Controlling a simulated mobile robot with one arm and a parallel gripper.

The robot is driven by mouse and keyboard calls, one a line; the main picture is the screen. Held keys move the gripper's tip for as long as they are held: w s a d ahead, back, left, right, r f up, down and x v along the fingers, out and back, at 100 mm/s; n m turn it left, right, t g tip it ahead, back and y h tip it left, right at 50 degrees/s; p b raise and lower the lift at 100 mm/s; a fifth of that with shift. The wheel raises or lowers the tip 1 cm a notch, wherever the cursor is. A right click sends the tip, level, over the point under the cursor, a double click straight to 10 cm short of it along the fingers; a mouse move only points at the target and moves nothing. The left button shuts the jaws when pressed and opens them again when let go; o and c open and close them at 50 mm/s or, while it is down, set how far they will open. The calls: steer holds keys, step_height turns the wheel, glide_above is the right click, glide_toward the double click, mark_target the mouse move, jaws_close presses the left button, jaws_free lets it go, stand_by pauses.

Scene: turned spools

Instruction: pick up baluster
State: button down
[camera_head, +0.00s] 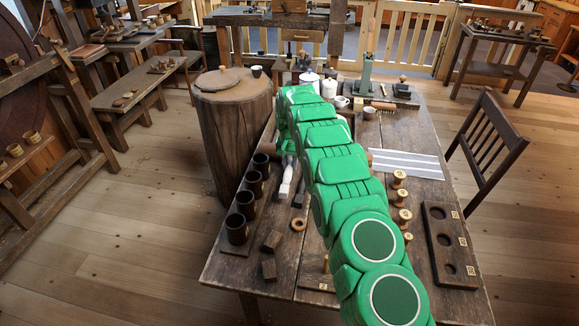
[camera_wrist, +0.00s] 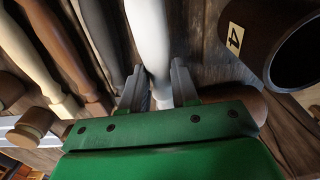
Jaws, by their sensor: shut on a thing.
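A white turned baluster (camera_wrist: 148,30) runs down between the two grey fingers of my gripper (camera_wrist: 158,80) in the wrist view. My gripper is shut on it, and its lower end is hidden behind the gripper. To its left lie a dark grey baluster (camera_wrist: 97,35), a brown baluster (camera_wrist: 62,45) and a cream baluster (camera_wrist: 28,55). In the head view a small white piece, likely part of the held baluster (camera_head: 286,181), shows left of my green arm. The arm hides most of the balusters and the gripper there.
A row of dark cups (camera_head: 246,204) lines the table's left side; a dark cup labelled 4 (camera_wrist: 285,45) is close right of my gripper. Several wooden spools (camera_head: 401,198) and a dark board with round hollows (camera_head: 448,240) stand right of my arm. A wooden drum (camera_head: 233,130) adjoins the table.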

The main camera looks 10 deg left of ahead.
steer(key=shift+s+d+r, duration=0.15)
steer(key=shift+s+r, duration=0.25)
steer(key=shift+r, duration=0.25)
steer(key=s+d+r, duration=0.4)
steer(key=s+r, duration=0.4)
steer(key=s, duration=0.3)
steer(key=shift+s+d, duration=0.25)
steer(key=shift+s, duration=0.1)
